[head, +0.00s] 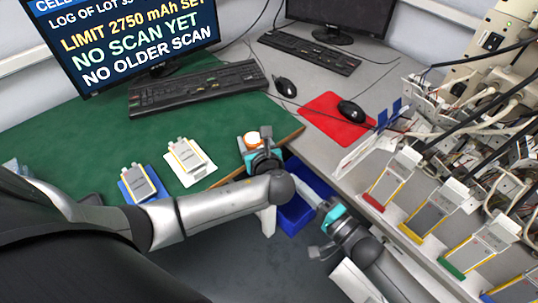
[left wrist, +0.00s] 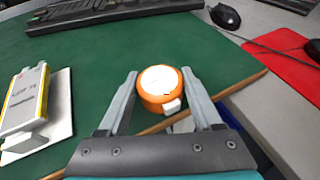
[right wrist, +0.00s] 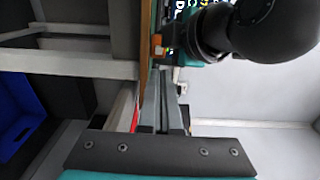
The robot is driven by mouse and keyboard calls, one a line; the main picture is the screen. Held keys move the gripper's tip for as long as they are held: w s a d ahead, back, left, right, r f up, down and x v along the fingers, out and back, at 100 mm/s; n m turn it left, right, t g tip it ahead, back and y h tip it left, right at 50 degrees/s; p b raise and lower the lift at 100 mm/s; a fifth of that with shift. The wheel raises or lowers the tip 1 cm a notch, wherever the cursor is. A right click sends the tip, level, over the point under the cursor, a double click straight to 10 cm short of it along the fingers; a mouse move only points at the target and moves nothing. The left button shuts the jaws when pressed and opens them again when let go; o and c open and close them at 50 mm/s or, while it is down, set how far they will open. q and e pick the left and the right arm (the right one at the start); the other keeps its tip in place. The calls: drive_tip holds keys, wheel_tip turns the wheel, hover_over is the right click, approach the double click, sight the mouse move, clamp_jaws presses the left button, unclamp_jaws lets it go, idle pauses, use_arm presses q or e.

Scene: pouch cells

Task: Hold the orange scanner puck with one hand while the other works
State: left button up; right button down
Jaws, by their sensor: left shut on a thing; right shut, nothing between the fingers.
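The orange scanner puck (left wrist: 160,88) with a white top is between the two fingers of my left gripper (left wrist: 159,80), which is shut on it. In the head view the puck (head: 253,139) is near the right edge of the green mat, partly hidden by the gripper. My right gripper (head: 312,196) is shut and empty, low over the blue bin beyond the desk edge. Its closed fingers (right wrist: 161,75) show in the right wrist view. A pouch cell (head: 138,182) lies on a blue pad and another (head: 187,155) on a white pad.
A monitor (head: 120,40) shows a 2750 mAh limit and no scan or older scan. A keyboard (head: 195,88) and mouse lie behind. A blue bin (head: 298,212) sits below the desk edge. Several cells stand in coloured holders (head: 410,233) at right, beside cables.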

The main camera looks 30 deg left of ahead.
drive_tip(key=x, duration=1)
drive_tip(key=shift+w+a, duration=0.15)
drive_tip(key=shift+a, duration=0.1)
drive_tip(key=shift+a, duration=0.1)
drive_tip(key=shift+x, duration=0.9)
drive_tip(key=shift+r, duration=0.15)
idle(0.4)
use_arm(q)
drive_tip(key=shift+d+f, duration=0.1)
use_arm(e)
drive_tip(key=s+d+f, duration=0.2)
drive_tip(key=d, duration=0.9)
drive_tip(key=shift+h, duration=0.4)
idle(0.9)
